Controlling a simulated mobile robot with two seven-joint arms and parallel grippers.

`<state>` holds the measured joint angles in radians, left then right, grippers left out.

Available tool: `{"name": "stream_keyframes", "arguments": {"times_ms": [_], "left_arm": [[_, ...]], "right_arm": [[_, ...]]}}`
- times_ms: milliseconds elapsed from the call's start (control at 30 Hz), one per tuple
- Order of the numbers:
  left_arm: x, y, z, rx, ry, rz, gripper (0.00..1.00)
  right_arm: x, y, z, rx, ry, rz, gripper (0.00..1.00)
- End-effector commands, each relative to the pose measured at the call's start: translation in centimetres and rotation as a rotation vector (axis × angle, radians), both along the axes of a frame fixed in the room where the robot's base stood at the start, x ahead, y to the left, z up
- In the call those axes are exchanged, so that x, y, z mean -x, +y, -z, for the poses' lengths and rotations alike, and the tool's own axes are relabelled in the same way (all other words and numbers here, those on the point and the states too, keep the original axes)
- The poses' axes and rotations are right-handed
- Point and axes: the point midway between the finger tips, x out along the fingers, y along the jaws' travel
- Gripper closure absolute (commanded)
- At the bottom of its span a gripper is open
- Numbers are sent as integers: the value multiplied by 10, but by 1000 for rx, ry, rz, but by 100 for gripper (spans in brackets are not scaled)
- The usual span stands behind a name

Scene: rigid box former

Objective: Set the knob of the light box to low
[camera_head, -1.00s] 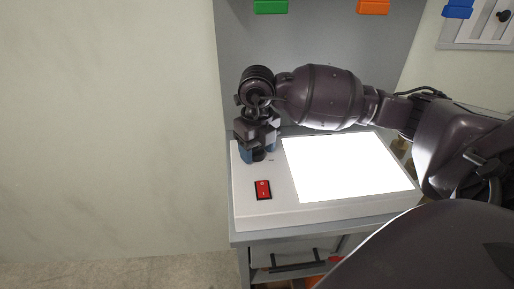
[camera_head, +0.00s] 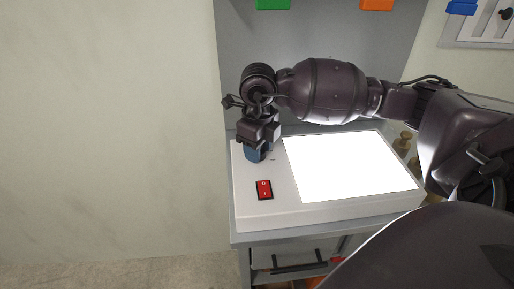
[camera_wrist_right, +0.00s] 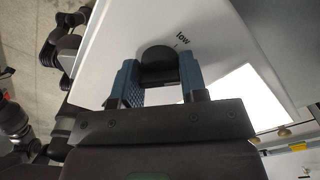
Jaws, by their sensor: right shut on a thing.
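The white light box (camera_head: 330,211) has a bright lit panel (camera_head: 350,165) and a red rocker switch (camera_head: 264,190) at its left. My right gripper (camera_head: 258,153) points down over the box's back left part, hiding the knob in the head view. In the right wrist view, the black knob (camera_wrist_right: 158,63) sits between the blue fingertips of my right gripper, which is shut on it. The printed word "low" (camera_wrist_right: 183,41) with a small tick shows just beyond the knob. The knob's own pointer cannot be made out. My left gripper is not in view.
The box rests on a grey cabinet (camera_head: 240,238) with a dark-handled drawer. A grey back panel (camera_head: 300,40) carries a green bin (camera_head: 273,4) and an orange bin (camera_head: 377,4). A pale wall (camera_head: 110,120) is at the left.

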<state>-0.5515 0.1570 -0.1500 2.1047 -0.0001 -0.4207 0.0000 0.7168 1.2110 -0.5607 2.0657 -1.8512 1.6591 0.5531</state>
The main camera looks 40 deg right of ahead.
Motion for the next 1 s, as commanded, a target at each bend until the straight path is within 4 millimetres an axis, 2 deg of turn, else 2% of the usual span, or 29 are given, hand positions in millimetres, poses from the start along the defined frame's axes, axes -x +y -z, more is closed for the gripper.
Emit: {"name": "stream_keyframes", "arguments": {"times_ms": [600,1000], "left_arm": [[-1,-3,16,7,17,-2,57],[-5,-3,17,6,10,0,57]], "right_arm": [[0,0,1,1,2,-544,84],[0,0,0,0,1,-718,84]]}}
